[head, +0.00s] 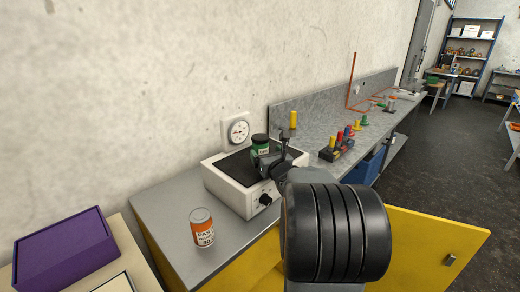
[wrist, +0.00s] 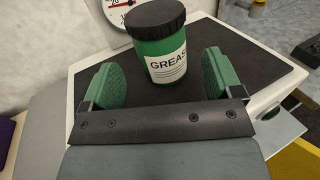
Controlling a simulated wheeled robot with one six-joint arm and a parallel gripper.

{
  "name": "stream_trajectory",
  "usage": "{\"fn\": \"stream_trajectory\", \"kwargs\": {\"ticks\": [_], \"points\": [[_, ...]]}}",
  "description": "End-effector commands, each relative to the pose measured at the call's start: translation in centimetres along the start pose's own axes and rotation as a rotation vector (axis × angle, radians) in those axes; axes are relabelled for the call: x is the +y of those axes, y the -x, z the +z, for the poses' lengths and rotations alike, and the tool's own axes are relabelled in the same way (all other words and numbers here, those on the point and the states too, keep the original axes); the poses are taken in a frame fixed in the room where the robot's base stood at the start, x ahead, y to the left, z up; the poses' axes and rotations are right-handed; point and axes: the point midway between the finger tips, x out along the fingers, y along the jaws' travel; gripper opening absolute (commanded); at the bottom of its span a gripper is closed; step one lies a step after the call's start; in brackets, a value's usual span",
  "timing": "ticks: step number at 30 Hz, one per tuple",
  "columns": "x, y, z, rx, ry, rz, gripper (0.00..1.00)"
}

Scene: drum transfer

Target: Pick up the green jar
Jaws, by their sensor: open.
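The green jar (wrist: 161,52) has a black ribbed lid and a white label reading "GREASE". It stands upright on the dark top of a white bench device (wrist: 268,97). In the head view the jar (head: 260,145) is small, at the back of the device (head: 228,190). My gripper (wrist: 158,82) is open, with one green-padded finger on each side of the jar's lower front. In the wrist view the jar stands just beyond and between the fingers, with a visible gap on both sides. In the head view my arm hides the right part of the device.
A dial gauge (head: 237,131) is behind the device. A purple box (head: 64,250) is at the lower left.

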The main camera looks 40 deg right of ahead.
Motion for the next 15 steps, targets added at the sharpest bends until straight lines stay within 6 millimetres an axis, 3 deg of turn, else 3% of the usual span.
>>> {"fn": "stream_trajectory", "kwargs": {"ticks": [5, 15], "points": [[0.0, -0.8, 0.0, 0.001, -0.002, 0.0, 0.85], [0.0, -5.1, 0.1, 0.001, -0.002, 0.0, 0.85]]}}
